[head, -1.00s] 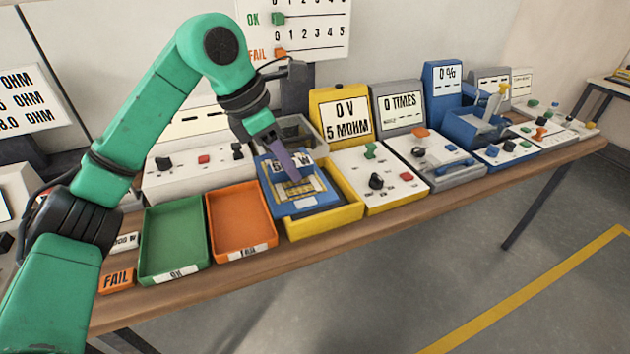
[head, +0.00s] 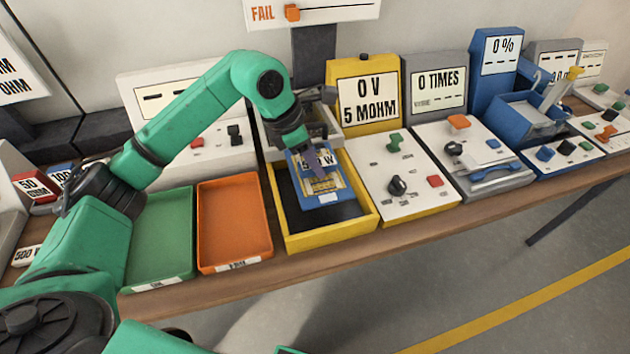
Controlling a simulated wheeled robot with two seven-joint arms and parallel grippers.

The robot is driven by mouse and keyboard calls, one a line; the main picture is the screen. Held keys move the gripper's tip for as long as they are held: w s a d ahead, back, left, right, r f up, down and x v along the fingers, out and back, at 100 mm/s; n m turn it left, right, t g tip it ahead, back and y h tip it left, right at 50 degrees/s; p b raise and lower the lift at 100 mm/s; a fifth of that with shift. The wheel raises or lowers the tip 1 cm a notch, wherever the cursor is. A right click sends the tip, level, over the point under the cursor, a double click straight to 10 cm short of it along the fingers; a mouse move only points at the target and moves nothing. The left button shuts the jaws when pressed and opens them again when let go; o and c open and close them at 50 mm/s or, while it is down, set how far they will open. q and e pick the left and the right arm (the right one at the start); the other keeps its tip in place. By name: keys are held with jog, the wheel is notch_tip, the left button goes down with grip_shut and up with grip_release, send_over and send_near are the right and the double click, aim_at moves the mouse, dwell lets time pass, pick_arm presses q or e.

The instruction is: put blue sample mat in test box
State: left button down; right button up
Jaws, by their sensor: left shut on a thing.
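The blue sample mat (head: 331,198) has a pale patterned patch and a label. It is inside the yellow-walled test box (head: 333,237), toward the back of its dark floor. My left gripper (head: 318,168) is over the mat's upper part, shut on it from above. The fingers and arm hide part of the mat's back edge. I cannot tell whether the mat rests fully on the box floor. My right gripper is not in the view.
An orange tray (head: 233,262) and a green tray (head: 150,268) stand left of the box. A yellow control panel (head: 420,200) with knobs adjoins it on the right, below a meter reading 0 V, 5 MOHM (head: 367,100). Grey and blue testers stand farther right.

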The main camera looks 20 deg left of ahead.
aim_at(301, 167)
pick_arm(q)
notch_tip(301, 167, down, 3)
jog(key=shift+w+f, duration=0.1)
jog(key=f, duration=0.2)
jog(key=f+p, duration=0.1)
jog(key=shift+s+f, duration=0.2)
jog(key=shift+f, duration=0.2)
jog(key=shift+w+f, duration=0.15)
jog(key=shift+f, duration=0.35)
jog(key=c, duration=0.5)
grip_release()
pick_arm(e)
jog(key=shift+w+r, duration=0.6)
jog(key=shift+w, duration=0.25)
pick_arm(q)
jog(key=shift+r, duration=0.35)
jog(key=b+v, duration=0.2)
jog(key=v, duration=1)
jog(key=shift+f+b, duration=0.1)
jog(key=shift+b, duration=0.25)
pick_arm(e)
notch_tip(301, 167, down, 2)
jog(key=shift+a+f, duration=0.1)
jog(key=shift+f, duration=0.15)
